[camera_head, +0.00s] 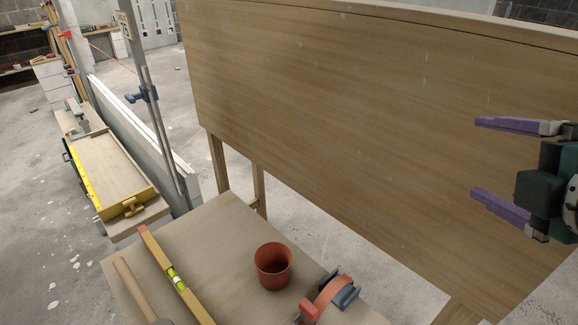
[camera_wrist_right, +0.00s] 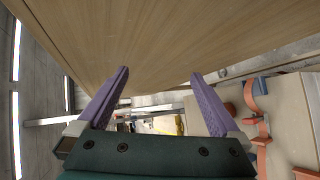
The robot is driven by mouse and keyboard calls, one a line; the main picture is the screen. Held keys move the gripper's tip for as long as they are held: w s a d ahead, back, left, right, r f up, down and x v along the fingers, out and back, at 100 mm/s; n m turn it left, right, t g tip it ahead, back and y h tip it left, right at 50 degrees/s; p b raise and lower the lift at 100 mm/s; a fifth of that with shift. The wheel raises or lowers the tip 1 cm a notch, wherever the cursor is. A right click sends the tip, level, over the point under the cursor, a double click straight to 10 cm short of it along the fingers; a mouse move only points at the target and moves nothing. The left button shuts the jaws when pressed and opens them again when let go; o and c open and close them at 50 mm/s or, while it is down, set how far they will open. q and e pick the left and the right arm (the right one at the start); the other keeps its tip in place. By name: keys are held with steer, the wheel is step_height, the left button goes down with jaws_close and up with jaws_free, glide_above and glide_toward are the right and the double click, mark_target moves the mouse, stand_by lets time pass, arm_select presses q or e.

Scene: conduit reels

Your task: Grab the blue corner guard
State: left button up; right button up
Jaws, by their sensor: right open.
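A dark blue-grey angled piece (camera_head: 345,294), which looks like the blue corner guard, lies at the right side of the low wooden table, against a curved orange piece (camera_head: 324,296). A bluish piece (camera_wrist_right: 261,86) also shows at the right of the right wrist view, beside orange pieces. My right gripper (camera_head: 478,158) is at the right edge of the head view, in front of the large wooden panel, above and right of the blue piece. Its two purple fingers are wide apart with nothing between them, as in the wrist view (camera_wrist_right: 160,73). My left gripper is out of view.
The large upright wooden panel (camera_head: 380,100) fills the upper right. A terracotta pot (camera_head: 273,266), a yellow level (camera_head: 176,276) and a wooden-handled hammer (camera_head: 134,288) are on the low table (camera_head: 215,232). A metal post with a blue clamp (camera_head: 142,95) stands behind.

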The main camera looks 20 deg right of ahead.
step_height(320, 180, down, 12)
steer(key=w+r+n+t+y+b, duration=0.1)
steer(key=w+n+t+y+b, duration=0.15)
steer(key=n+b, duration=0.65)
steer(key=n+g+y+b, duration=0.3)
steer(key=n+y+b, duration=0.5)
steer(key=n+b, duration=1.65)
glide_toward(353, 296)
steer(key=m+b, duration=0.4)
steer(key=m, duration=0.1)
steer(key=m+b, duration=0.2)
steer(key=b, duration=0.1)
steer(key=shift+w+a+m+t, duration=0.2)
steer(key=shift+w+m+t, duration=0.05)
steer(key=shift+w+m, duration=0.15)
steer(key=b+x, duration=0.1)
steer(key=x, duration=0.3)
steer(key=shift+w, duration=0.15)
steer(key=shift+w+a+f+b, duration=0.25)
steer(key=shift+w+f+b, duration=0.15)
steer(key=shift+b, duration=0.1)
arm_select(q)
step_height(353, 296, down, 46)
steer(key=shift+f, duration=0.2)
arm_select(e)
steer(key=shift+x, duration=2.15)
